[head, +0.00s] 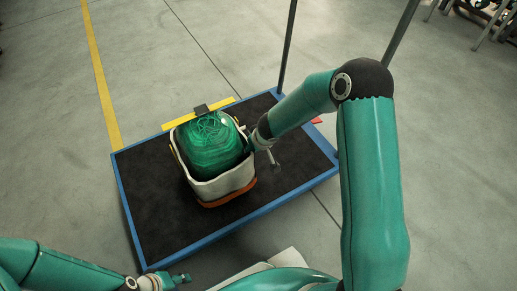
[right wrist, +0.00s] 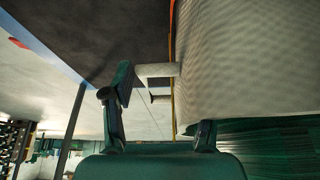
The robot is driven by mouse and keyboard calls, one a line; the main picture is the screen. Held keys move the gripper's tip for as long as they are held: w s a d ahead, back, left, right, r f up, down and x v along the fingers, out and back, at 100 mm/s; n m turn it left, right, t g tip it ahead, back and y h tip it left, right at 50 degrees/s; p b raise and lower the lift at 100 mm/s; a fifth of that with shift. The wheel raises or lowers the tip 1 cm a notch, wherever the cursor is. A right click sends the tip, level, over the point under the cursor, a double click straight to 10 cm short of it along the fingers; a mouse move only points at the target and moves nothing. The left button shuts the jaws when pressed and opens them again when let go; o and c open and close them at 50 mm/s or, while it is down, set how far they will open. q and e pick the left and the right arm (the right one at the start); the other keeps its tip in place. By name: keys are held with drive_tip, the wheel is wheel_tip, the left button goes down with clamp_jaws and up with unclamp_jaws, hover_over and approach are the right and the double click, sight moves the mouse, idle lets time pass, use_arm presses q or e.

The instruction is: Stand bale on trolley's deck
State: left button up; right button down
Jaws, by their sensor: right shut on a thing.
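The bale (head: 208,150) is a bulging green bundle in a pale wrap with an orange lower edge. It is roughly upright over the dark deck (head: 160,235) of the blue-edged trolley; I cannot tell whether its base touches the deck. My right gripper (head: 262,140) is at the bale's right side, shut on it. In the right wrist view, the bale's pale woven side (right wrist: 245,60) fills the right, with a pale handle-like piece (right wrist: 155,72) by the fingers. My left gripper (head: 180,279) is low in the head view, apart from the trolley; its jaws are too small to read.
A yellow strip (head: 170,123) with a dark piece lies behind the bale. Grey posts (head: 288,45) rise at the trolley's far right side. A yellow line (head: 97,75) crosses the floor at left. Deck is bare in front and right of the bale.

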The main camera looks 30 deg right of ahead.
drive_tip(key=shift+c, duration=1.5)
unclamp_jaws()
drive_tip(key=shift+f, duration=0.15)
drive_tip(key=p+v, duration=0.4)
drive_tip(key=v, duration=0.8)
drive_tip(key=shift+s, duration=0.1)
